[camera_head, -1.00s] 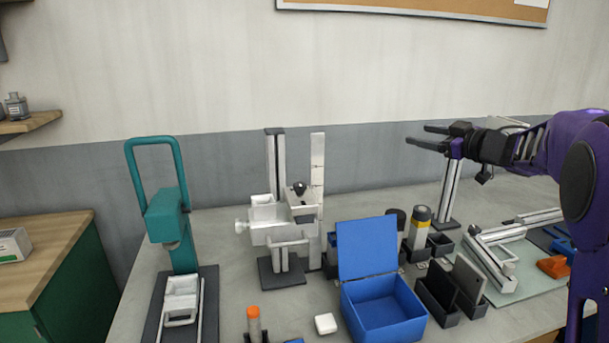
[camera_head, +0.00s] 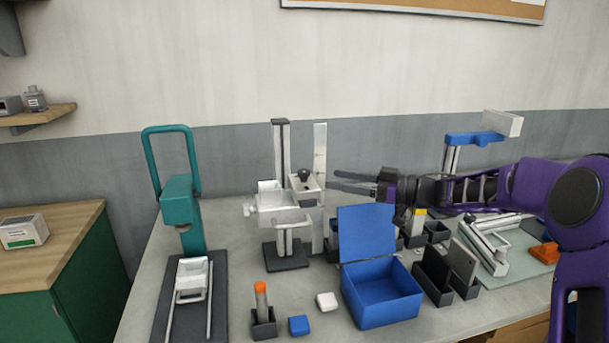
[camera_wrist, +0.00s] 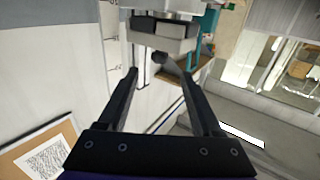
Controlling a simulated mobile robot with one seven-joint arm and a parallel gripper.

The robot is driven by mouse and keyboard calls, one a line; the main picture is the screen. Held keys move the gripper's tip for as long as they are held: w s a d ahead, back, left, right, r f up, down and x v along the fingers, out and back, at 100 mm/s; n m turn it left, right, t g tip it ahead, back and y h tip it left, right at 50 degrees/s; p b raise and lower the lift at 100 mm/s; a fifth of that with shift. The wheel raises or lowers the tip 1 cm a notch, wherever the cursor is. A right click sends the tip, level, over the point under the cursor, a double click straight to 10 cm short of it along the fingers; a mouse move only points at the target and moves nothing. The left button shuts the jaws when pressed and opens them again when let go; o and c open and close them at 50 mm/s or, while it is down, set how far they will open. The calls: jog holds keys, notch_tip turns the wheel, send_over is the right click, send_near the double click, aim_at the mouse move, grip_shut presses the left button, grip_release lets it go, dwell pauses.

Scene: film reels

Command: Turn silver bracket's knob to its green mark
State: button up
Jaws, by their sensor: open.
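The silver bracket (camera_head: 309,186) stands at the middle back of the bench, beside a tall upright plate. A dark round knob (camera_head: 304,175) sits on its upper face. In the wrist view a dark knob (camera_wrist: 160,58) shows beyond the fingertips, roughly between them, below a pale block. My gripper (camera_head: 336,180) is open and empty. It points left at about the knob's height, a short way to its right and apart from it. I cannot make out a green mark or the knob's pointing direction.
A teal press (camera_head: 180,212) stands on the left. A blue box (camera_head: 381,299) with its lid up stands below my gripper. Dark holders (camera_head: 436,279) stand to its right. A white upright plate (camera_head: 319,165) stands close to the knob. The air above the bench's front is free.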

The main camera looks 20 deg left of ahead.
aim_at(305, 171)
jog(key=a, duration=0.9)
jog(key=shift+w+a, duration=0.15)
jog(key=shift+w, duration=0.1)
grip_shut()
